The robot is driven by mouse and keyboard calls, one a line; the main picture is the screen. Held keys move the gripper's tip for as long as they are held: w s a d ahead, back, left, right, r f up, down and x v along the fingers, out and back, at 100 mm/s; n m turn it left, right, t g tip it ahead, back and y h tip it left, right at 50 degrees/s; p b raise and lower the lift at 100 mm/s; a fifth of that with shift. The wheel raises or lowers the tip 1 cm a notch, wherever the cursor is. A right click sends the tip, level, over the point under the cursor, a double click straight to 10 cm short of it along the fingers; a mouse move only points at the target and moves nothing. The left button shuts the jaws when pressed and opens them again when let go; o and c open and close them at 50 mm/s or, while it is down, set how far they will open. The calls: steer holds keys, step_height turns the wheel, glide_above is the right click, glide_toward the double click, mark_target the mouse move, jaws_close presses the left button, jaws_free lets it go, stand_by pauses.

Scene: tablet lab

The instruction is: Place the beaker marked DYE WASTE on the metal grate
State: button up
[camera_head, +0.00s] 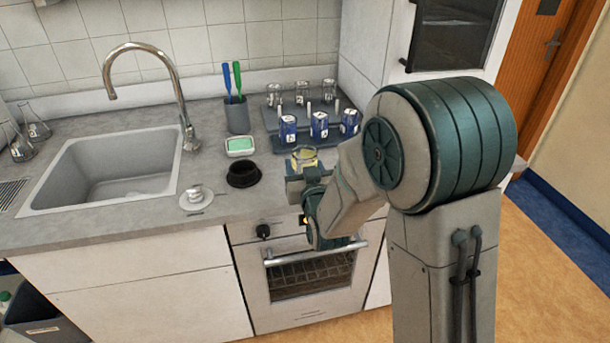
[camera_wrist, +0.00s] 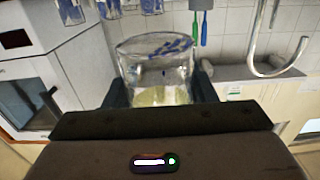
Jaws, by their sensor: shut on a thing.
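My gripper (camera_head: 304,174) is over the front of the counter, above the oven, and is shut on a clear glass beaker (camera_head: 305,157) with something yellowish in its lower part. The beaker also shows in the wrist view (camera_wrist: 155,66), between the two dark fingers, with blue marks on its glass; I cannot read any words there. The wrist picture appears upside down. A dark slatted grate (camera_head: 11,192), likely the metal grate, lies at the far left of the counter, left of the sink, partly cut off by the picture edge. Its visible part looks bare.
Flasks (camera_head: 22,148) stand behind the grate.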

steer(key=w+f, duration=0.1)
steer(key=w, duration=0.1)
steer(key=w+f, duration=0.1)
steer(key=w, duration=0.1)
steer(key=w+f+p, duration=0.1)
steer(key=w, duration=0.1)
steer(key=shift+f, duration=0.3)
steer(key=shift+f+p, duration=0.35)
steer(key=shift+f, duration=1.65)
steer(key=shift+f, duration=0.15)
steer(key=o, duration=1)
steer(key=shift+o, duration=0.2)
steer(key=shift+r, duration=0.3)
steer(key=v, duration=1.2)
